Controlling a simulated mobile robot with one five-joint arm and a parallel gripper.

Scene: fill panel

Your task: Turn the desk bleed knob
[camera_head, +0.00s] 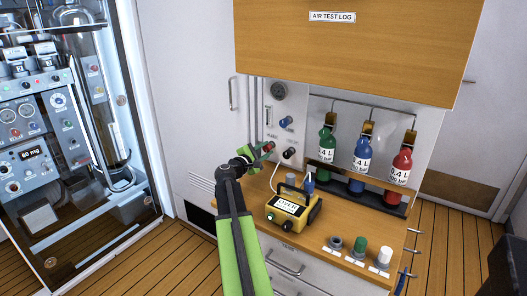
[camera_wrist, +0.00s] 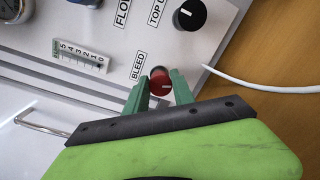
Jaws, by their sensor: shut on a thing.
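The bleed knob (camera_wrist: 160,82) is a red round knob with a light pointer line, on a pale panel beside the label "BLEED" in the wrist view. My gripper (camera_wrist: 156,88) has its two green fingers on either side of the knob and is shut on it. In the head view my gripper (camera_head: 262,152) reaches the lower left of the panel (camera_head: 297,110) above the desk. The knob shows there only as a small red spot at the fingertips, mostly hidden by them.
A black knob (camera_wrist: 190,15) labelled "TOP U…" sits close by, with a white cable (camera_wrist: 260,88) beside it. A blue knob (camera_head: 286,122) is higher on the panel.

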